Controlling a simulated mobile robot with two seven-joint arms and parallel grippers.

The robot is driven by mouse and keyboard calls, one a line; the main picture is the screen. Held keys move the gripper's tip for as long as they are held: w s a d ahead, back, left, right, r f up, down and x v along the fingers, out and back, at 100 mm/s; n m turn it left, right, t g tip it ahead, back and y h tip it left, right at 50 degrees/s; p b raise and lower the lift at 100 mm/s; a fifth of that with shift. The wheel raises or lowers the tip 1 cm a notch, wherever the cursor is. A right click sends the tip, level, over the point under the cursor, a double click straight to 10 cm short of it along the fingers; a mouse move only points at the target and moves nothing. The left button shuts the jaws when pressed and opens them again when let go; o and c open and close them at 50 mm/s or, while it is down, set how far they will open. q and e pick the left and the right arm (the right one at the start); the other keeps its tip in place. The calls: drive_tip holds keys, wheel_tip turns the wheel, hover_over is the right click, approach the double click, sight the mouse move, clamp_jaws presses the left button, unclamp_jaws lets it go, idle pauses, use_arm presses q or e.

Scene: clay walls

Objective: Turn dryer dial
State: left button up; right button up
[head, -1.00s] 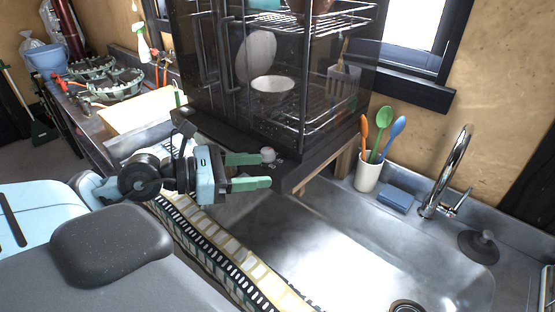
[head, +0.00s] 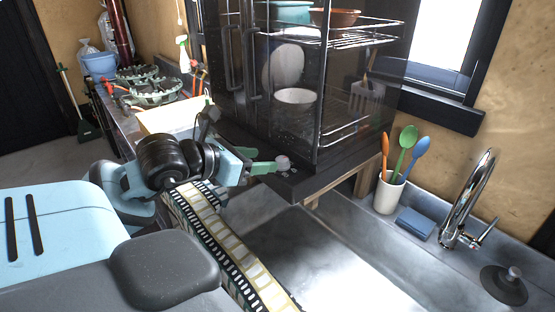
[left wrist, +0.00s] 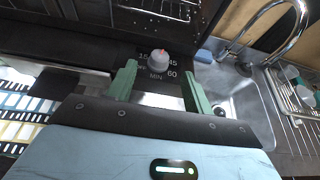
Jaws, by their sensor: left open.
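The dryer (head: 300,125) is a dark cabinet with glass sides and wire racks of dishes, standing beside the sink. Its dial (head: 283,162) is a small pale grey knob on the front of the dark base. In the left wrist view the dial (left wrist: 158,60) has a red mark near its top, with printed numbers and "MIN" around it. My left gripper (head: 262,161) is open, its green fingers pointing at the dial. In the wrist view the fingers (left wrist: 158,82) stand left and right, with the dial just beyond and between their tips. Contact does not show. My right gripper is out of view.
The sink (head: 330,245) lies to the right and below, with a faucet (head: 470,200). A white cup of spoons (head: 390,195) and a blue sponge (head: 415,223) stand behind it. A patterned towel (head: 225,240) hangs over the counter front.

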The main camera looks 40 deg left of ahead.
sight(280, 160)
use_arm(q)
drive_tip(key=x, duration=0.4)
drive_tip(key=shift+w, duration=0.15)
drive_tip(key=shift+x, duration=0.9)
drive_tip(key=shift+f, duration=0.1)
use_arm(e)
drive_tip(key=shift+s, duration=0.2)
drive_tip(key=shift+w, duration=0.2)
use_arm(q)
drive_tip(key=shift+c, duration=0.9)
drive_tip(key=c, duration=0.8)
drive_tip(key=shift+o, duration=0.2)
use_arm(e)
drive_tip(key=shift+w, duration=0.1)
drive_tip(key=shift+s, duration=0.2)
